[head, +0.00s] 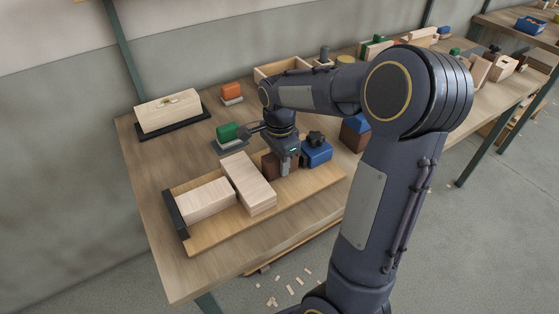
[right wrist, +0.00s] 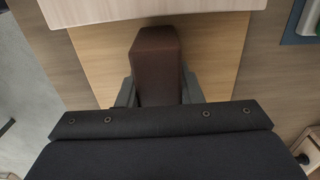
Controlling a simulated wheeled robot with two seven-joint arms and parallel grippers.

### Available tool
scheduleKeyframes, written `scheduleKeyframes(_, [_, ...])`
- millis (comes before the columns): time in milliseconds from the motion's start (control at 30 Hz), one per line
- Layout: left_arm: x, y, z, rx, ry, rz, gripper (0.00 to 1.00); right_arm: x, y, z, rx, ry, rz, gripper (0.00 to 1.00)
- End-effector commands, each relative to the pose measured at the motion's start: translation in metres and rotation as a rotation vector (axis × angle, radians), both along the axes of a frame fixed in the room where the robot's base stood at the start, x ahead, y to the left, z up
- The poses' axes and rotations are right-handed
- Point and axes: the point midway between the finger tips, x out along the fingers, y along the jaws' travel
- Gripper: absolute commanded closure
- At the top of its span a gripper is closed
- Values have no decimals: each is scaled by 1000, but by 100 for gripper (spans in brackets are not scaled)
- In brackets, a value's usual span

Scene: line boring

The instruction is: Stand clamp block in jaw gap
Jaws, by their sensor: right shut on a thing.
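My right gripper (head: 284,168) is shut on a dark brown clamp block (head: 269,166), low over the wooden base board (head: 225,232). The block stands between a long pale wood block (head: 250,185) on its left and a blue jaw with a black knob (head: 317,154) on its right. In the right wrist view, the clamp block (right wrist: 157,60) sits between the two fingers of the right gripper (right wrist: 157,88). The pale wood (right wrist: 140,8) crosses the top there. Whether the clamp block touches the board is hidden. My left gripper is not in view.
A second pale block (head: 205,199) lies against the dark end stop (head: 175,214). A green block (head: 228,132), an orange block (head: 231,91) and a pale block on a dark base (head: 168,112) stand behind. The bench's front left is clear.

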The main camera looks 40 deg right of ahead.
Motion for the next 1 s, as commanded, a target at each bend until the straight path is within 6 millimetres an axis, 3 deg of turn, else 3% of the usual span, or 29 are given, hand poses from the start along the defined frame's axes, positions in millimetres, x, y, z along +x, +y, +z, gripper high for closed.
scheduleKeyframes(167, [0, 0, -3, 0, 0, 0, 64, 0, 0, -4, 0, 0, 0, 93])
scheduleKeyframes(200, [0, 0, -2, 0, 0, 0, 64, 0, 0, -3, 0, 0, 0, 64])
scheduleKeyframes(333, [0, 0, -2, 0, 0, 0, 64, 0, 0, -3, 0, 0, 0, 47])
scheduleKeyframes(733, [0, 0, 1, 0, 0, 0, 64, 1, 0, 6, 0, -3, 0, 46])
scheduleKeyframes(1000, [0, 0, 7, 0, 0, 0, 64, 1, 0, 59, -1, -6, 0, 46])
